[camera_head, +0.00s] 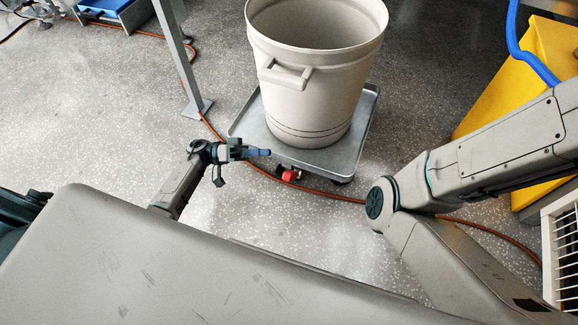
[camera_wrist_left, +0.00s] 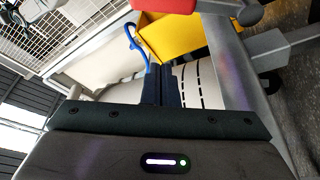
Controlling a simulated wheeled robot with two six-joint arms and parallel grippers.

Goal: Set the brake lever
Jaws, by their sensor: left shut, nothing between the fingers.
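The red brake lever (camera_head: 290,176) sits low at the front edge of the grey wheeled dolly (camera_head: 338,168), near a caster. A large cream bin (camera_head: 312,85) stands upright on the dolly. My left gripper (camera_head: 264,153) is shut and empty, just left of and above the lever, apart from it in the head view. Its closed fingers (camera_wrist_left: 161,85) also show in the left wrist view. My right arm is on the right, but its gripper is out of view.
An orange hose (camera_head: 335,196) runs along the floor past the dolly's front. A metal post (camera_head: 178,50) stands left of the dolly. A yellow container (camera_head: 545,60) with a blue hose (camera_head: 530,62) is at the right. The floor at the left is mostly clear.

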